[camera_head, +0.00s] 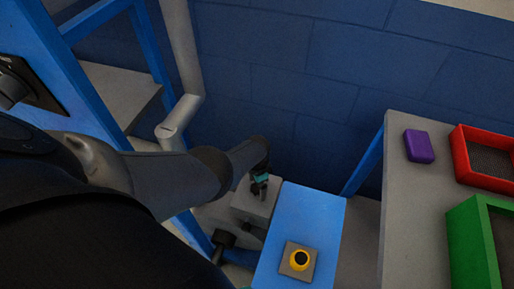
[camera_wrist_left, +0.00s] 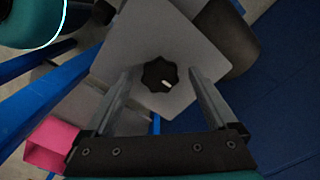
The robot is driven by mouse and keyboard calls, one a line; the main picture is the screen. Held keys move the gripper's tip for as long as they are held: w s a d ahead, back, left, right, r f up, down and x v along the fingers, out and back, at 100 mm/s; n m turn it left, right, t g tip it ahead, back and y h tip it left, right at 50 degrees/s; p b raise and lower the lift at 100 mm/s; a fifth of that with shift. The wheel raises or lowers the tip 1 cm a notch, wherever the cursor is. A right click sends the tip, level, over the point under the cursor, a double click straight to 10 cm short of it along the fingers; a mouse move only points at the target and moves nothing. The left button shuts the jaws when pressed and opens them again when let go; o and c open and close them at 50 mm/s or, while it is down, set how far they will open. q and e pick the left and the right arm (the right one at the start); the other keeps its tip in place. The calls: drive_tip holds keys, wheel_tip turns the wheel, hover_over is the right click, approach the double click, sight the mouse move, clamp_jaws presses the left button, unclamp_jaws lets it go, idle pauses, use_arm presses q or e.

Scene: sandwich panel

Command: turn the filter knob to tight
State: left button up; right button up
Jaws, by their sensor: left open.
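The filter knob (camera_wrist_left: 158,75) is a black lobed knob with a short white mark, on a light grey plate (camera_wrist_left: 185,35). In the left wrist view its mark points to the right and slightly down. My left gripper (camera_wrist_left: 160,88) is open, with one finger on each side of the knob in the picture. Gaps show between the fingers and the knob, and I cannot tell how far the tips are from the plate. In the head view my left gripper (camera_head: 259,185) is over the grey box (camera_head: 250,207). My right gripper is not clearly seen.
A blue box (camera_head: 318,215) with a yellow-ringed black button (camera_head: 299,260) stands just right of the grey box. A grey table (camera_head: 405,225) at the right holds a purple block (camera_head: 419,146), a red tray (camera_head: 467,170) and a green tray (camera_head: 468,240). A dark blue wall is behind.

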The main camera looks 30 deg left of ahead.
sight(257, 188)
use_arm(q)
drive_tip(key=shift+r, duration=0.15)
wheel_tip(257, 188, up, 15)
drive_tip(key=p, duration=1.2)
drive_tip(key=shift+p, duration=0.4)
drive_tip(key=s+d+f+n+b, duration=0.2)
drive_tip(key=s+f+b, duration=0.3)
drive_tip(key=s+f, duration=1.35)
drive_tip(key=s+d+f+n+b, duration=0.1)
drive_tip(key=s+f, duration=0.1)
drive_tip(key=s, duration=0.6)
drive_tip(key=s+d+f+t+b, duration=0.1)
drive_tip(key=s+d+f+b, duration=0.1)
drive_tip(key=s, duration=0.6)
drive_tip(key=shift+s+f+n, duration=0.3)
drive_tip(key=shift+f+n, duration=0.1)
drive_tip(key=shift+f, duration=0.4)
drive_tip(key=shift+s, duration=0.15)
drive_tip(key=shift+c, duration=0.2)
